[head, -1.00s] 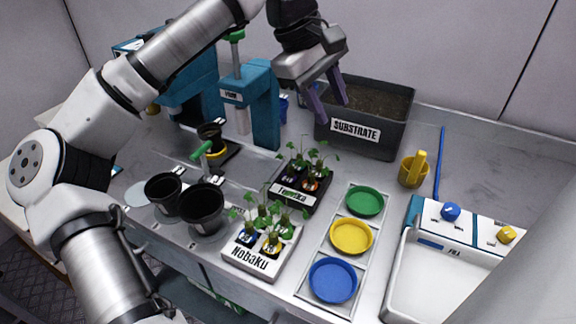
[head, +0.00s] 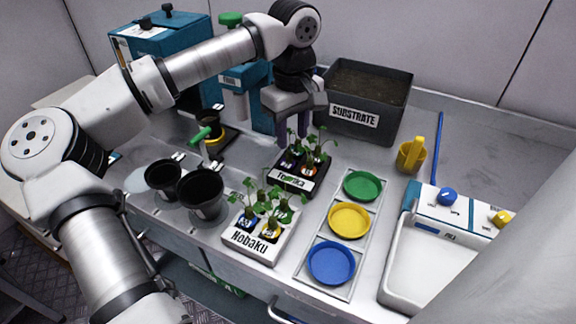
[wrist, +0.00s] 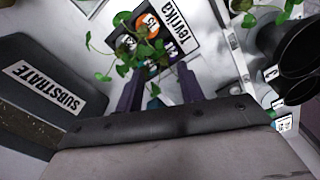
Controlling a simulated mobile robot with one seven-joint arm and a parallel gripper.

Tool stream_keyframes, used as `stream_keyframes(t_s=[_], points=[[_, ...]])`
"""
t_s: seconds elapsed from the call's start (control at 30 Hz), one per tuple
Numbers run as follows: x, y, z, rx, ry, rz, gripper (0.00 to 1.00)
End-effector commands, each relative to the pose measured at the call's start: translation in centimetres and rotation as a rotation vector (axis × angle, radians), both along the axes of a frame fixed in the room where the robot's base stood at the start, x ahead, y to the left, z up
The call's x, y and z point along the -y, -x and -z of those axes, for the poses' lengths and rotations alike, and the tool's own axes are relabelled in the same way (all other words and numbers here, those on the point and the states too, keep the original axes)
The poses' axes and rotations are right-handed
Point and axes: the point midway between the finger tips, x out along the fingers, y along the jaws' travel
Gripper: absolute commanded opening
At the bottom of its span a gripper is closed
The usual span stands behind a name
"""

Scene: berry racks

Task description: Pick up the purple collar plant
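The dark Tevrika rack (head: 300,183) holds small leafy plants (head: 316,148) in numbered collars. In the wrist view the rack (wrist: 180,50) shows an orange collar (wrist: 147,27) and darker collars partly covered by leaves. The white Nobaku rack (head: 257,246) in front holds several more plants (head: 262,198), with blue and yellow collars showing. My gripper (head: 294,140) points down just above and behind the Tevrika rack. Its two fingers are apart with nothing gripped between them; the wrist view shows them (wrist: 155,95) reaching toward the rack.
The substrate bin (head: 365,122) stands close behind and right of my gripper. Black pots (head: 203,192) stand left of the racks. Green (head: 362,186), yellow (head: 349,220) and blue (head: 331,263) dishes lie to the right. A teal press (head: 244,78) stands behind left.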

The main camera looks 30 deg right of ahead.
Motion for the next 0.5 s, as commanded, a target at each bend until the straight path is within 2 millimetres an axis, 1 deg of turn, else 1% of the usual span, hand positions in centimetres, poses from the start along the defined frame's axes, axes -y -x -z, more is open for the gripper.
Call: stream_keyframes(t_s=[0.17,0.3,0.4,0.5], points=[[-0.6,0.2,2.2,-0.004,-0.002,0.001,0.38],[-0.6,0.2,4.2,-0.004,-0.001,0.001,0.38],[-0.6,0.2,4.7,-0.002,0.001,0.001,0.38],[-0.6,0.2,4.7,-0.001,0.001,0.001,0.38]])
